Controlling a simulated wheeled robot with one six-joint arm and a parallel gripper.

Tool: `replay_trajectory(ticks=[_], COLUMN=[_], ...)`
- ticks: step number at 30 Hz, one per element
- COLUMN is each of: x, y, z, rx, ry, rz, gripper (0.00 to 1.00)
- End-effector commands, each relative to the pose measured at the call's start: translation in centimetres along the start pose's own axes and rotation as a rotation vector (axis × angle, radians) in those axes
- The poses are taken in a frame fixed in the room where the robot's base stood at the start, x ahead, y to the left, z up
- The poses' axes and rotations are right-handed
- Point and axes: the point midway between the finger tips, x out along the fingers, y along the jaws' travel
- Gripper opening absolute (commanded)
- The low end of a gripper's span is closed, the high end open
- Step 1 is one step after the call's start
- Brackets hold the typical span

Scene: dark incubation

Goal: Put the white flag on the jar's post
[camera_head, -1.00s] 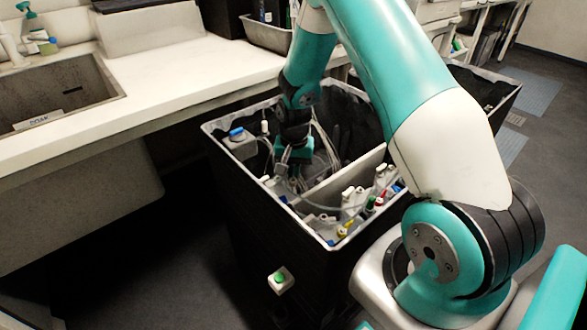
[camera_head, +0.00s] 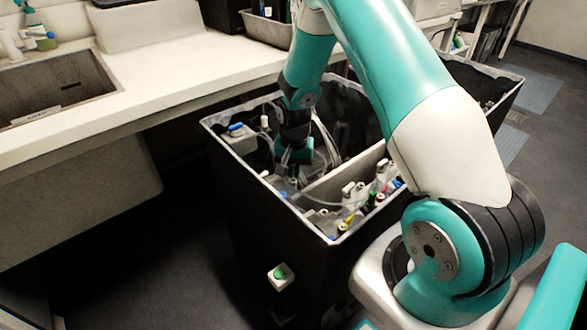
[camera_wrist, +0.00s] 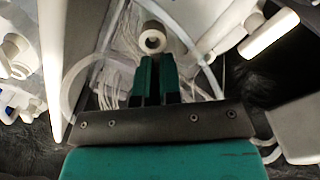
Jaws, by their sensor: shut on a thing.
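My gripper (camera_head: 293,168) points down inside the black bin, left of its pale divider. In the wrist view, my gripper's two teal fingers (camera_wrist: 154,62) are close together with a narrow gap. A small pale round piece with a dark hole, which I take for the white flag (camera_wrist: 152,38), shows end-on at the fingertips. Its flag shape cannot be made out. A grey container with a blue cap (camera_head: 236,129) stands in the bin's left corner. I cannot tell whether it is the jar, and no jar post can be made out.
The bin (camera_head: 290,236) has raised walls and a divider (camera_head: 343,173). Several small fittings with coloured caps (camera_head: 372,199) crowd its right compartment. Pale tubes (camera_head: 322,150) lie around my gripper. A white counter (camera_head: 190,85) with a sink stands at the left.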

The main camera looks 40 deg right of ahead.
Motion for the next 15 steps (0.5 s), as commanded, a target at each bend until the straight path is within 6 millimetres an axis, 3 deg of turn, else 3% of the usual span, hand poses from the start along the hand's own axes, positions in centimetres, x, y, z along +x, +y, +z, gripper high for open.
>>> replay_trajectory(ticks=[14,15], x=[0.52,0.52], y=[0.00,0.00], z=[0.01,0.00], rx=[0.000,0.000], ry=[0.000,0.000], rz=[0.000,0.000], gripper=[0.00,0.12])
